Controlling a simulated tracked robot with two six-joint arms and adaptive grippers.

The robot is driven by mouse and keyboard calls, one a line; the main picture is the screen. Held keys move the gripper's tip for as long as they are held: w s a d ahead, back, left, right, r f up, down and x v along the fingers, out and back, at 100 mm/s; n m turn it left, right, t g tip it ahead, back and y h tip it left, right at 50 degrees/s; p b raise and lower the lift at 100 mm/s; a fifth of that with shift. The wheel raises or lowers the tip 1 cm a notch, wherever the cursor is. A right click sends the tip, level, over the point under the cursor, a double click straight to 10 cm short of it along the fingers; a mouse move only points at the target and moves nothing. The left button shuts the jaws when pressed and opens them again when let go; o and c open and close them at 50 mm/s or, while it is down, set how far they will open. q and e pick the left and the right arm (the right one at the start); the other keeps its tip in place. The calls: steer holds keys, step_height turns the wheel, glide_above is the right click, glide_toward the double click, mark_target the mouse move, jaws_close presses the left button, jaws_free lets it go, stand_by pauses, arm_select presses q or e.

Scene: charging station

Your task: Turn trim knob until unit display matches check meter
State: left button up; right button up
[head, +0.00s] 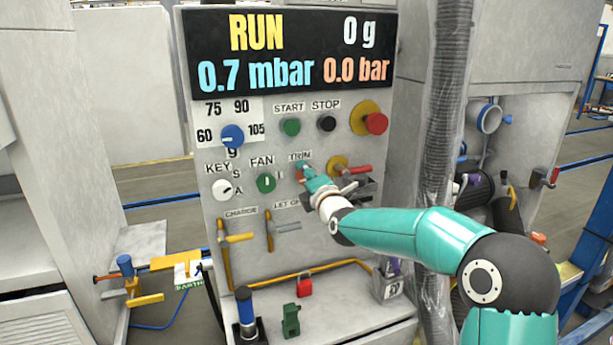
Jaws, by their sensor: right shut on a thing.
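The unit display (292,50) at the top of the grey panel reads RUN, 0 g, 0.7 mbar and 0.0 bar. The TRIM label (299,156) is in the middle of the panel. My right gripper (306,174) is at the panel just below this label, shut on the trim knob, which its fingers mostly hide. I cannot make out a separate check meter reading. My left gripper is out of view.
Close by are the red-handled valve (352,170), the green FAN knob (265,183), the KEY switch (223,189) and the red stop button (376,123). A red padlock (305,284) is on the shelf below. A ribbed hose (447,130) runs down right of the panel.

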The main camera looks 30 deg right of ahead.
steer(key=n, duration=0.4)
steer(key=shift+a+f+n+p, duration=0.2)
steer(key=shift+f+n+p, duration=0.1)
steer(key=shift+f+n, duration=0.1)
stand_by(0.4)
steer(key=o, duration=0.9)
steer(key=shift+o, duration=1.2)
steer(key=shift+w+r, duration=0.1)
steer(key=shift+r, duration=0.05)
steer(key=shift+d+r, duration=0.1)
steer(key=shift+s, duration=0.7)
steer(key=v, duration=1)
steer(key=shift+s, duration=0.35)
